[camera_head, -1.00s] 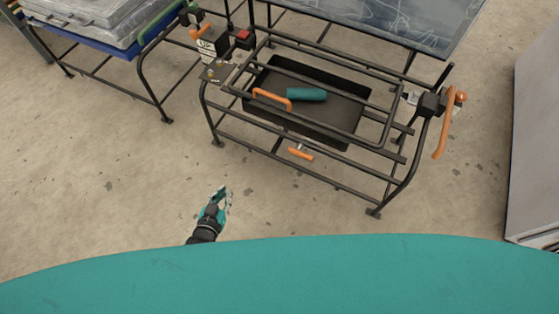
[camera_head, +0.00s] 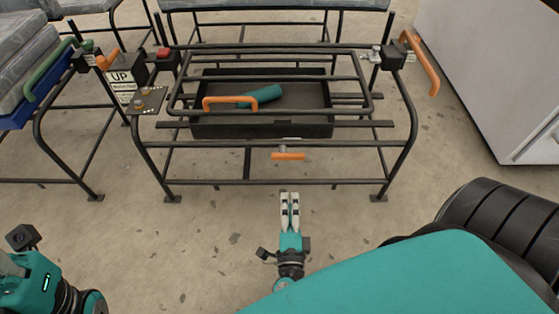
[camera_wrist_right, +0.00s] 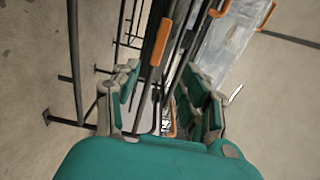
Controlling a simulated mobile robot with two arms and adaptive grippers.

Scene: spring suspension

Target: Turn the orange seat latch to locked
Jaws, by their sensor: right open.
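An orange T-shaped handle (camera_head: 288,156) sits below the front rail of the black seat frame (camera_head: 275,143), its bar level; it looks like the seat latch, though no label shows there. My right gripper (camera_head: 290,196) points at the frame, a little in front of and below this handle, apart from it. In the right wrist view its fingers (camera_wrist_right: 163,95) are spread and hold nothing; an orange bar (camera_wrist_right: 158,42) shows beyond them. My left arm shows at the lower left, with its fingers out of clear sight.
The floor before the frame is clear.

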